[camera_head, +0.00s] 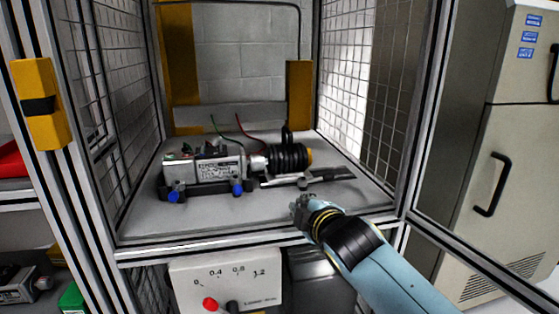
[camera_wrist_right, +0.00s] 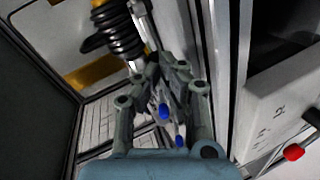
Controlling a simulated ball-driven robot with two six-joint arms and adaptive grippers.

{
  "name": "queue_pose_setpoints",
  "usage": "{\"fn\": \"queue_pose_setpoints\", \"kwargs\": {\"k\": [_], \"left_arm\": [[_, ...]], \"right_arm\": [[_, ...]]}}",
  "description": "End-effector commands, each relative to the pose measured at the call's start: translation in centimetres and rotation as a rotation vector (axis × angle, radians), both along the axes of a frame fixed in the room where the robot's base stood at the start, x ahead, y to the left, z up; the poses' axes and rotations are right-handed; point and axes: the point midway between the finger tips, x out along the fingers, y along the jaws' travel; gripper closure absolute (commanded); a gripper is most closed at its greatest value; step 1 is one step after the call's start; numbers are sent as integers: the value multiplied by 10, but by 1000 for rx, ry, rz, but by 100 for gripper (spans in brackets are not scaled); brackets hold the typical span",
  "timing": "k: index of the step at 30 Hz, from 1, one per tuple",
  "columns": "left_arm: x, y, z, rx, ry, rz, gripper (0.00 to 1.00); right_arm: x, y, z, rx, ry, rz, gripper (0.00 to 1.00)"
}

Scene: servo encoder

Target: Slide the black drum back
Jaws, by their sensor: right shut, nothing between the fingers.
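The black drum (camera_head: 288,158) is a ribbed black cylinder with a yellow end, lying on its side on the shelf inside the cage. It sits at the right end of the grey servo unit (camera_head: 205,170), on a dark rail (camera_head: 318,177). My right gripper (camera_head: 299,207) is shut and empty at the shelf's front edge, in front of the drum and apart from it. In the right wrist view the shut fingers (camera_wrist_right: 165,75) point toward the cage interior, with the drum (camera_wrist_right: 115,30) at the upper left. My left gripper is not in view.
The cage has mesh side walls and a metal frame post (camera_head: 418,110) close to the right of my arm. Two blue knobs (camera_head: 237,188) stand at the unit's front. A white control box (camera_head: 225,282) with a red knob is below the shelf. The shelf's front left is clear.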

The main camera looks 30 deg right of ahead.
Motion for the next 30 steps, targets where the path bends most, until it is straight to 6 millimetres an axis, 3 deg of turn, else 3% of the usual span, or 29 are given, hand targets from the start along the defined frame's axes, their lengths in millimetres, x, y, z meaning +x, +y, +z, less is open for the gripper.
{"fn": "queue_pose_setpoints", "kwargs": {"k": [4,9,23,29,30], "left_arm": [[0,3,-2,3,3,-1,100],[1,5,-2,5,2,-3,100],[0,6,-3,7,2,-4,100],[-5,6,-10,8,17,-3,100],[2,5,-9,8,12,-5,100]], "right_arm": [[40,12,42,-177,-134,81,100],[64,23,73,-319,-232,136,100],[71,25,78,-346,-250,145,100],[98,23,77,-344,-249,145,100],[106,22,76,-345,-249,145,100]]}}
